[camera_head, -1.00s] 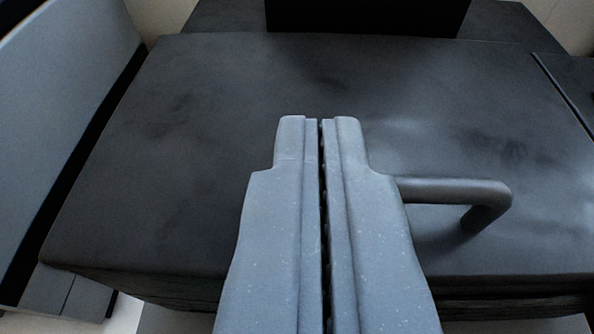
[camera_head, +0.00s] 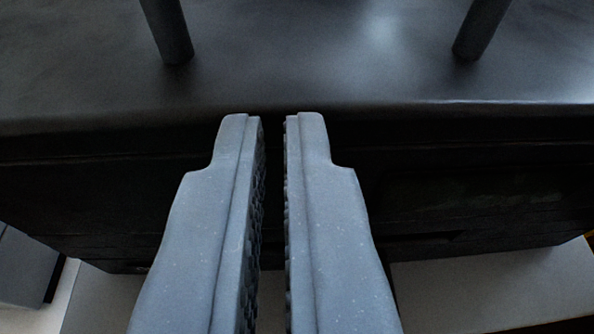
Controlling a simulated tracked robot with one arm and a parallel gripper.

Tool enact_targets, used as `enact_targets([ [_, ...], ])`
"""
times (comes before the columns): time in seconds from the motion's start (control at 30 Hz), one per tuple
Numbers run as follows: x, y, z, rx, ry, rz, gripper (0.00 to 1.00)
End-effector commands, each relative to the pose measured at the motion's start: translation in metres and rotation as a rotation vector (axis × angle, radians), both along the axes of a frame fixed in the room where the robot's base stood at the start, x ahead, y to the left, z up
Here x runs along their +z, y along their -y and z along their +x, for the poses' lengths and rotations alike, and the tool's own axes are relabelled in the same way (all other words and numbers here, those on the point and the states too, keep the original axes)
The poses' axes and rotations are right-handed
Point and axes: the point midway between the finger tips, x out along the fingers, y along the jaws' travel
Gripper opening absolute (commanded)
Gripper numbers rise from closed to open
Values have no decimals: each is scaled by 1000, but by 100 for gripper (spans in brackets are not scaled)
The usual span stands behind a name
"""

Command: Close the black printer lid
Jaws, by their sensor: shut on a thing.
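The black printer lid (camera_head: 330,60) fills the top of the view, its front edge running across the picture. Two posts of its dark handle (camera_head: 480,30) rise from it; the handle's bar is out of view. My gripper (camera_head: 274,118) is at the lid's front edge, between and below the two posts in the picture. Its fingers stand a narrow gap apart, shut on the lid at its edge; the contact is dark and hard to make out. The black printer body (camera_head: 460,195) shows below the edge, partly behind my fingers. The lid's angle is hard to tell.
A pale surface (camera_head: 490,285) lies below the printer at the lower right. A grey object (camera_head: 25,265) stands at the lower left. There is open space in front of the printer's face.

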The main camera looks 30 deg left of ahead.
Motion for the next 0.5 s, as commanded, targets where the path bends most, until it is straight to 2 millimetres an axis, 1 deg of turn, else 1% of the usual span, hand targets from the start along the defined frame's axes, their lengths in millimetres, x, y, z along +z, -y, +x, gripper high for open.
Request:
enact_targets([
  [0.03, -10, -10, -1, 19, -16, -4, 0],
  [0.2, -9, -20, 0, 34, -15, -3, 0],
  [0.4, -8, -25, 1, 40, -12, -1, 0],
  [0.5, -3, -25, 1, 39, -11, 1, 0],
])
